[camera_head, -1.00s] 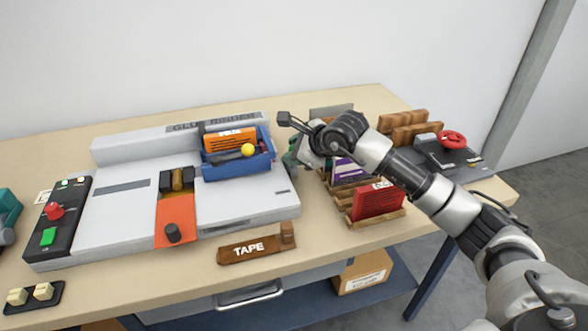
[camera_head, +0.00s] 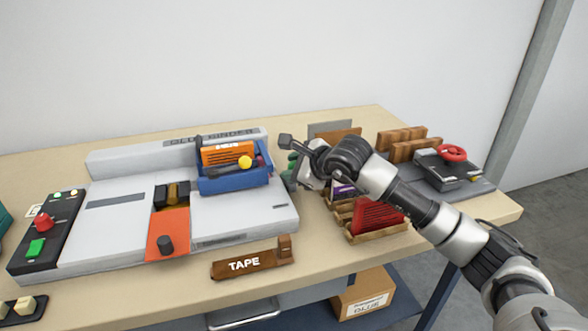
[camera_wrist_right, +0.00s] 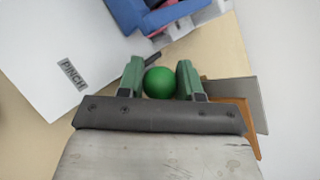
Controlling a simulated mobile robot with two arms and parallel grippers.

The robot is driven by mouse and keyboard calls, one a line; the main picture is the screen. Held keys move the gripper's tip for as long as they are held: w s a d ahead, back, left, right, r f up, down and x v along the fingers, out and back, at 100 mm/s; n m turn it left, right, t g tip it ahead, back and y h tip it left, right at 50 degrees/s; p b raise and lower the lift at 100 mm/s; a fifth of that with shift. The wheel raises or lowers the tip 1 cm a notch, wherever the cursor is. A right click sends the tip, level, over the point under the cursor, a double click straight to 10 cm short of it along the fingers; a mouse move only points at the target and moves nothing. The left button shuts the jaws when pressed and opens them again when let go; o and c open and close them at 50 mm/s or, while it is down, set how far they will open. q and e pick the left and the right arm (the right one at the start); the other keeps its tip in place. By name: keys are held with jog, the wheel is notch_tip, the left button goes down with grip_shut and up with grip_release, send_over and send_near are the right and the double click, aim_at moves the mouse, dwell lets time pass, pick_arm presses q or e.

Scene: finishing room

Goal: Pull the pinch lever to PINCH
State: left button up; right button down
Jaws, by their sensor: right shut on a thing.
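My right gripper (camera_head: 290,172) is at the right end of the grey glue binder (camera_head: 245,212). In the right wrist view its green fingers (camera_wrist_right: 160,80) are shut on a green ball knob (camera_wrist_right: 159,83), one finger on each side. A short dark bar shows just beyond the knob, beside the binder; I take these for the pinch lever. A PINCH label (camera_wrist_right: 72,74) lies on the binder's pale top. The lever's pivot and exact position are hidden. My left gripper is not in view.
A blue tray (camera_head: 235,183) with an orange box and a yellow ball sits on the binder. A wooden rack (camera_head: 377,236) with red and purple items stands right of the gripper. A red-wheeled device (camera_head: 452,153) stands farther right.

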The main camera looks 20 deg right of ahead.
jog(key=c, duration=1)
grip_release()
jog(key=shift+c, duration=0.2)
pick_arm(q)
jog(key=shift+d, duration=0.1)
pick_arm(e)
jog(key=shift+s, duration=0.1)
jog(key=shift+s, duration=0.1)
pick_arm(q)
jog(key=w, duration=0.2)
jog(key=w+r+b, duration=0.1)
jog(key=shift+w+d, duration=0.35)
pick_arm(e)
jog(key=v, duration=1)
jog(key=shift+s, duration=0.25)
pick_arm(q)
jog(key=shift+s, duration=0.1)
pick_arm(e)
jog(key=shift+d+r, duration=0.15)
